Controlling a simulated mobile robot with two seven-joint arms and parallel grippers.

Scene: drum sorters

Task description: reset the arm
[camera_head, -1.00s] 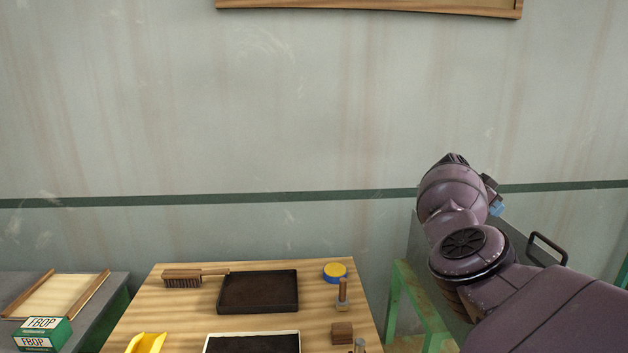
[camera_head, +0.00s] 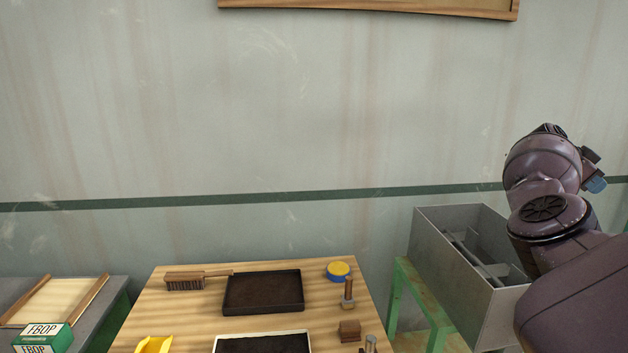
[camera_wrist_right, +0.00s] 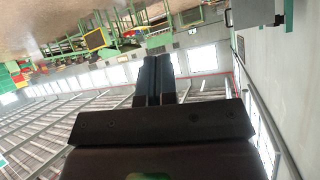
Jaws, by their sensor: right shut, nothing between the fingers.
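My right arm (camera_head: 548,215) comes in from the lower right in the head view, raised in front of the wall at the right. A small blue part of my right gripper (camera_head: 595,185) shows at its far end. In the right wrist view my right gripper (camera_wrist_right: 155,62) has its two dark fingers together with nothing between them. It points away from the work table, with only the room, windows and distant furniture beyond. My left gripper is not in view.
The wooden table (camera_head: 205,310) holds a brush (camera_head: 190,280), a dark tray (camera_head: 263,292), a blue-yellow tin (camera_head: 338,270) and stamps (camera_head: 348,293). A grey metal bin (camera_head: 440,245) stands on a green stand (camera_head: 405,290) beside my right arm. A green box (camera_head: 42,338) is at left.

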